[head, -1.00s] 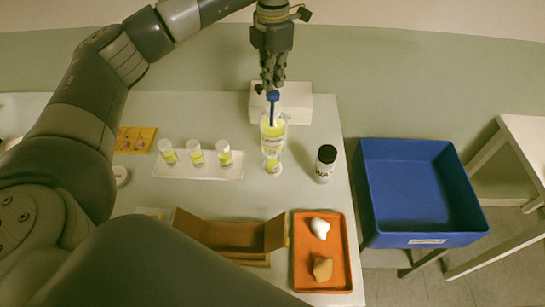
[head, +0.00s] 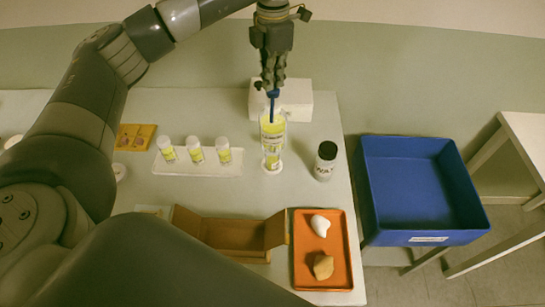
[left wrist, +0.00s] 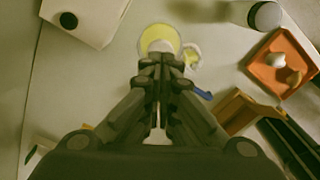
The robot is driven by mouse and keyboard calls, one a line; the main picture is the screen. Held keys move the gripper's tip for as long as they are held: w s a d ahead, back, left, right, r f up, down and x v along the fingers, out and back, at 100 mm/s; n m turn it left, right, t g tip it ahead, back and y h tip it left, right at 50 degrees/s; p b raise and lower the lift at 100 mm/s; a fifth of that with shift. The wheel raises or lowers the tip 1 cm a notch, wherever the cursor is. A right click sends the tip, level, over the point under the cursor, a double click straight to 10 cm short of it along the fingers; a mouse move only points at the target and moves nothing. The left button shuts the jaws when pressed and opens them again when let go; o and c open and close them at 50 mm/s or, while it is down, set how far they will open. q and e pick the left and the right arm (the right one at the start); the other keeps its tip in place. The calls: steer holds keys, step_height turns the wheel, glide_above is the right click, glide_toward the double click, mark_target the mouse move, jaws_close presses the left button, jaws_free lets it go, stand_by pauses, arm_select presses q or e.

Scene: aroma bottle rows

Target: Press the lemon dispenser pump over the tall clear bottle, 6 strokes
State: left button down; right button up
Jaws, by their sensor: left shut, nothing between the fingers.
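The lemon dispenser (head: 272,127) holds yellow liquid and has a blue pump (head: 273,95) on top. The tall clear bottle (head: 272,165) shows just below it in the head view, with some yellow inside; the two overlap, so their exact gap is unclear. My left gripper (head: 272,88) points down, shut and empty, right at the top of the blue pump and partly hiding it. My right gripper is not in view.
A white block (head: 298,105) stands behind the dispenser. Several white-capped vials stand on a white tray (head: 200,174) at left. A black-capped bottle (head: 325,161) is at right. An open brown box (head: 232,234), orange tray (head: 335,283) and blue bin (head: 412,195) lie nearer or farther right.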

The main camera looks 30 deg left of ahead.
arm_select(q)
steer(key=shift+s+f+b, duration=0.1)
steer(key=shift+f+b, duration=0.55)
steer(key=shift+f, duration=0.5)
steer(key=shift+r, duration=0.15)
steer(key=shift+r+p, duration=1.2)
steer(key=shift+r, duration=0.4)
step_height(320, 180, up, 6)
steer(key=p, duration=0.4)
